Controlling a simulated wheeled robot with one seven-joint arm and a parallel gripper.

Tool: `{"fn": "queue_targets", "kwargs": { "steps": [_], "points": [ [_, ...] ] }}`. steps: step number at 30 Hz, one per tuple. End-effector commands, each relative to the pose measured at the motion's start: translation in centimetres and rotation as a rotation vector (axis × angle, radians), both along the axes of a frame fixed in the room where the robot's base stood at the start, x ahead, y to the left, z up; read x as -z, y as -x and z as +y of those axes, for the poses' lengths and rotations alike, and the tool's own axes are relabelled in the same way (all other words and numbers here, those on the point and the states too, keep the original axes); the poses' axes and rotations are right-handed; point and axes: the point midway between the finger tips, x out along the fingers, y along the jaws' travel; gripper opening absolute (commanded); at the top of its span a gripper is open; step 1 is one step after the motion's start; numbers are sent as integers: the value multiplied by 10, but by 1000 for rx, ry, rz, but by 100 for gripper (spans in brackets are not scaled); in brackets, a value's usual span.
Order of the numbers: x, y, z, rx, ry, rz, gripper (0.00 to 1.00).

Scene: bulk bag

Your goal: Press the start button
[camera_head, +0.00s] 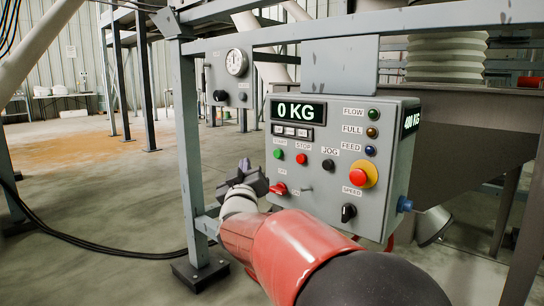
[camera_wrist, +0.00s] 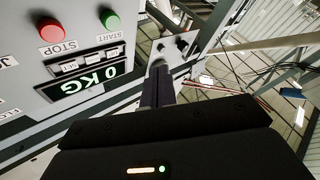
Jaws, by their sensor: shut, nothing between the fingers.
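The start button is a small green round button (camera_head: 278,153) at the left of the grey control box (camera_head: 315,222) in the head view, under a START label. In the wrist view the green button (camera_wrist: 110,19) is at the top, beside the red stop button (camera_wrist: 52,30). My gripper (camera_head: 244,166) is shut and empty, just left of the box's left edge and a little below the green button's height in the picture. In the wrist view its closed dark fingers (camera_wrist: 160,72) point past the box's edge, apart from the green button. Nothing hides the button.
The box also carries a 0 KG display (camera_head: 299,110), a red emergency button (camera_head: 359,176) on yellow, a red switch (camera_head: 278,188) and a black speed knob (camera_head: 348,212). A grey steel post (camera_head: 187,150) stands close left of my gripper. A gauge box (camera_head: 230,82) hangs behind.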

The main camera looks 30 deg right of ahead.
Motion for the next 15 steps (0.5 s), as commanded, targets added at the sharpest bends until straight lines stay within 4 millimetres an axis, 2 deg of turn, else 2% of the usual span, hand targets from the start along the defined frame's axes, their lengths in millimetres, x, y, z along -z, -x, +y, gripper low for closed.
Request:
{"fn": "queue_targets", "kwargs": {
  "steps": [8,15],
  "points": [
    [0,-2,-6,0,-1,0,0],
    [0,-12,-35,1,0,2,0]
  ]
}}
